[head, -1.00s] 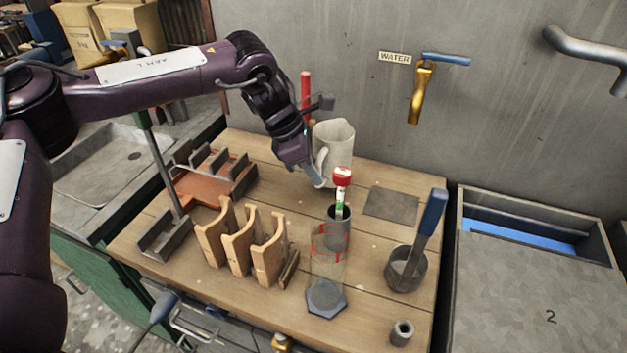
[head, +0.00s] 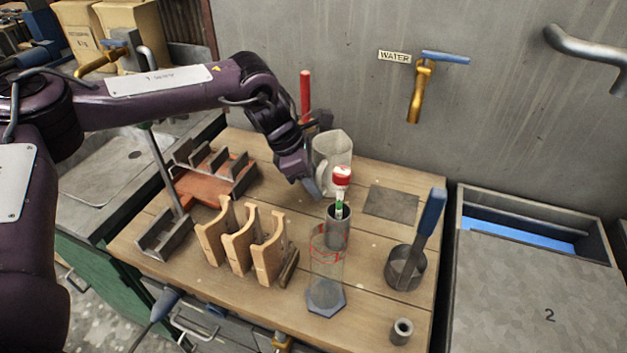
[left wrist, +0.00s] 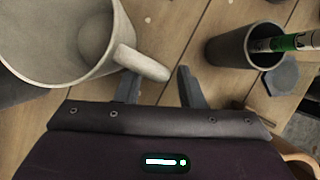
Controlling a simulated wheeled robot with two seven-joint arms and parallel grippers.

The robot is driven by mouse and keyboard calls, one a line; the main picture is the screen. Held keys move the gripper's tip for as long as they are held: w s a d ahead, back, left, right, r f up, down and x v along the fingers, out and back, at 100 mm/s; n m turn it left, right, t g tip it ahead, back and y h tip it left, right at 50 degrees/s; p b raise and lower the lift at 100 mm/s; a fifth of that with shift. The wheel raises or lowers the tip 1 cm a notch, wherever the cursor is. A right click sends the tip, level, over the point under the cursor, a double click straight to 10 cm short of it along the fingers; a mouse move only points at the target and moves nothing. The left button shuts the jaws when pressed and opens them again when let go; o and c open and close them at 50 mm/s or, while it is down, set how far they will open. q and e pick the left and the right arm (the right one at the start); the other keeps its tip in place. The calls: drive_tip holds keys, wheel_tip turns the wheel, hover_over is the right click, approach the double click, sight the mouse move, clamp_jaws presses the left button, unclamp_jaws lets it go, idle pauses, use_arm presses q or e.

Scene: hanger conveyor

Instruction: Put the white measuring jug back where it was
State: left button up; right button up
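The white measuring jug (head: 334,155) stands upright at the back of the wooden bench, close to the wall. It also shows in the left wrist view (left wrist: 55,65), empty, its handle (left wrist: 145,64) pointing toward my fingers. My left gripper (head: 316,190) is low beside the jug on its handle side. In the left wrist view its two fingers (left wrist: 160,88) are spread, with the handle's end near the gap and no grip on it visible. The jug's base is partly hidden by the gripper and the red-capped tube. My right gripper is not in view.
A dark cup (head: 339,232) with a red-capped tube (head: 342,180) stands just in front of the jug. A clear cylinder (head: 326,270), wooden holders (head: 240,240) and a pot with a blue-handled tool (head: 405,270) are nearer. A flat grey plate (head: 392,203) lies bare right of the jug.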

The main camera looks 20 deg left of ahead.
use_arm(q)
drive_tip(key=v, duration=1.2)
drive_tip(key=shift+b, duration=0.3)
